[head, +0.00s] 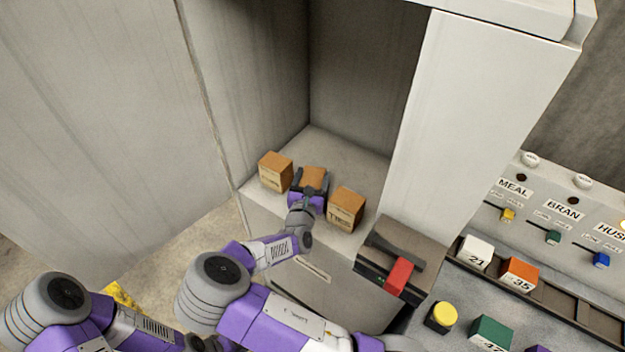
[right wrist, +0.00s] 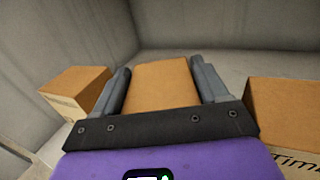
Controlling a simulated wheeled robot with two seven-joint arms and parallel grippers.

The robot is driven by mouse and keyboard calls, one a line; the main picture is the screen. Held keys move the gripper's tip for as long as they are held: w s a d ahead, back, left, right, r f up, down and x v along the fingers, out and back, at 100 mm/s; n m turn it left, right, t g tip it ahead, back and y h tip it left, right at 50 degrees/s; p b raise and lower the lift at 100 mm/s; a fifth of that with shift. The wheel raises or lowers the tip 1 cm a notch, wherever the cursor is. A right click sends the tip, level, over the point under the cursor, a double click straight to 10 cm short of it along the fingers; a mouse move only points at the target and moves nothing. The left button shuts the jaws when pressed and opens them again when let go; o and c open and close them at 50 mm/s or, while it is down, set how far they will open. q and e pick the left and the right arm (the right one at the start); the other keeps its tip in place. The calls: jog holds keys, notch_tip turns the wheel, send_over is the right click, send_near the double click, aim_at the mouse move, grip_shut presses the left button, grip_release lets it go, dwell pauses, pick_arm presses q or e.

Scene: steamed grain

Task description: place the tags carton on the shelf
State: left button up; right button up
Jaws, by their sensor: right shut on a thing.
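My right gripper (head: 312,188) is shut on a brown carton (head: 314,175) inside the shelf recess, in the middle of a row. In the right wrist view the carton (right wrist: 162,84) sits between the two fingers of the gripper (right wrist: 162,88); its label is hidden. The grey shelf (head: 345,152) lies under it, and I cannot tell whether the carton touches it. My left gripper is not in view; only part of the left arm shows at the lower left.
One carton (head: 275,172) stands left of the held one, another (head: 346,209) with a partly readable "Tim" label stands right. A white side panel (head: 470,110) bounds the recess at right. A red-handled device (head: 398,275) and a control panel with coloured blocks lie farther right.

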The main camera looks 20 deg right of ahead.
jog(key=shift+r, duration=0.15)
jog(key=o, duration=1)
jog(key=shift+f, duration=0.2)
jog(key=shift+s+r, duration=0.1)
jog(key=shift+r, duration=0.1)
jog(key=p+v, duration=0.1)
jog(key=v, duration=1.1)
jog(key=shift+p, duration=0.35)
